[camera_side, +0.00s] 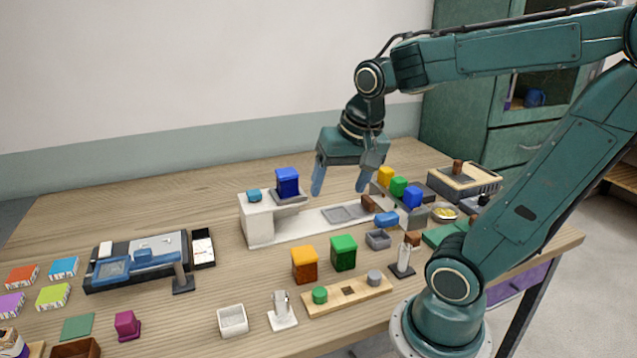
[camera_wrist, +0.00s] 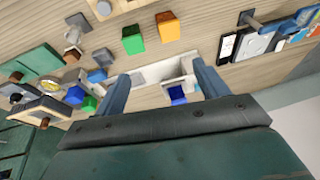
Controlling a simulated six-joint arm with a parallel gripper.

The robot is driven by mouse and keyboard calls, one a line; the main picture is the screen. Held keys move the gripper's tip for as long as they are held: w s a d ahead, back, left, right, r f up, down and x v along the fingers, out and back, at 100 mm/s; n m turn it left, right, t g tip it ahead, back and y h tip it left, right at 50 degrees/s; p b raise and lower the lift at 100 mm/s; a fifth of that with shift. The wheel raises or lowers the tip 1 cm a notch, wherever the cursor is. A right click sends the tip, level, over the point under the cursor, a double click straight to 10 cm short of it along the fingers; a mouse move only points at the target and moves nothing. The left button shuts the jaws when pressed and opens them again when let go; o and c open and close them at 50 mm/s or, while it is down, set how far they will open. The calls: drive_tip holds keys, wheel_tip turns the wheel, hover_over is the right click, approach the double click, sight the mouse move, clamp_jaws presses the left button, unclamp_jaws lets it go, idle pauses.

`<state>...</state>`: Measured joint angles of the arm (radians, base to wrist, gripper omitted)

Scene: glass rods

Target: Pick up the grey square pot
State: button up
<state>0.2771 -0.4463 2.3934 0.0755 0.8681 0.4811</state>
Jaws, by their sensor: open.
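The grey square pot (camera_side: 378,239) is a small open-topped box on the table, in front of the white machine's right end. It also shows in the wrist view (camera_wrist: 97,75), left of my left-hand finger there. My gripper (camera_side: 341,189) is open, with two blue fingers pointing down and nothing between them. It hangs above and behind the pot, over the white machine, clear of it. In the wrist view, my gripper (camera_wrist: 160,70) spans the white machine.
A rack of coloured blocks (camera_side: 398,187) stands behind.

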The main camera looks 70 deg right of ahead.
drive_tip(key=s+d+f+m+g, duration=0.1)
drive_tip(key=d+f+m, duration=0.3)
drive_tip(key=d+m, duration=0.4)
drive_tip(key=s+d+f+m+g, duration=0.1)
drive_tip(key=d+f+m+g, duration=0.2)
drive_tip(key=d+m, duration=0.6)
wheel_tip(320, 180, down, 2)
drive_tip(key=shift+s+d+f+m+g, duration=0.25)
drive_tip(key=shift+s+d+m+g, duration=0.05)
drive_tip(key=shift+d, duration=0.45)
drive_tip(key=shift+f, duration=0.1)
approach(379, 231)
drive_tip(key=shift+s+a+f, duration=0.2)
drive_tip(key=shift+a+f, duration=0.25)
drive_tip(key=shift+f, duration=0.2)
drive_tip(key=shift+s+a+f, duration=0.2)
drive_tip(key=shift+a+f, duration=0.2)
drive_tip(key=shift+f, duration=0.25)
drive_tip(key=shift+s+d+f, duration=0.1)
drive_tip(key=shift+s+f, duration=0.1)
drive_tip(key=shift+f, duration=1.1)
drive_tip(key=shift+s+d+f, duration=0.1)
drive_tip(key=shift+s+f, duration=0.05)
drive_tip(key=shift+f, duration=1.15)
drive_tip(key=c, duration=1.1)
